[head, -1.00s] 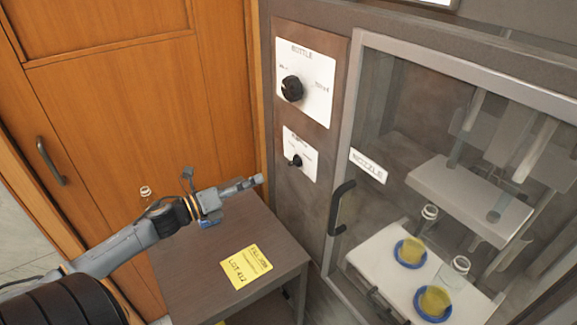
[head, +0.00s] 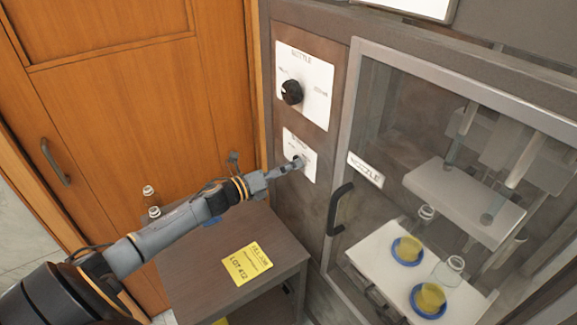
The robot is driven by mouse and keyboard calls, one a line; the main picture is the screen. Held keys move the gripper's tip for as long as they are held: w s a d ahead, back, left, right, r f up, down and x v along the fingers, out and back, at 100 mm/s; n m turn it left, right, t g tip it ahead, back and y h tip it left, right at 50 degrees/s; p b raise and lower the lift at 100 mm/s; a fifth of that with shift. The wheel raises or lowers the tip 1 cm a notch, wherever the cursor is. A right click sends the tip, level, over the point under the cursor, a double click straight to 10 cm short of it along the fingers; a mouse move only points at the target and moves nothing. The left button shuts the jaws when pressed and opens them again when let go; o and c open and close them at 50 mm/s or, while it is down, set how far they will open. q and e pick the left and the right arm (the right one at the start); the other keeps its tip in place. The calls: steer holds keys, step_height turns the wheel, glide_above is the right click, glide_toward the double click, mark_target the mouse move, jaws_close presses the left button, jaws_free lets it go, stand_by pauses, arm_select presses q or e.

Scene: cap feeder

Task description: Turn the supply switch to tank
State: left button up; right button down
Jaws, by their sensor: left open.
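The supply switch is probably the small control on the lower white plate (head: 306,149) of the machine's side panel; its lettering is too small to read. My left gripper (head: 297,164) is at this plate, with its fingertips over the small switch and hiding most of it. I cannot tell whether they touch it or which way it points. The jaws are open, seen edge-on. Above it, a larger black knob (head: 291,92) sits on a white plate labelled BOTTLE (head: 318,84). My right gripper is not in view.
A glass door (head: 400,130) with a black handle (head: 340,209) stands just right of the panel. Behind it are bottles and blue-rimmed yellow items. A small brown table (head: 210,275) below my left arm bears a yellow note (head: 247,263) and clear bottles (head: 149,191).

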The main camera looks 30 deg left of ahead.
arm_select(q)
steer(key=c, duration=1.2)
steer(key=shift+o, duration=0.2)
steer(key=shift+n, duration=0.4)
steer(key=shift+r+n+p, duration=0.2)
steer(key=shift+n+p, duration=0.95)
steer(key=shift+n, duration=3.05)
steer(key=shift+r+n+p, duration=0.15)
steer(key=shift+n+p, duration=0.95)
steer(key=shift+n, duration=3.1)
steer(key=shift+n, duration=0.3)
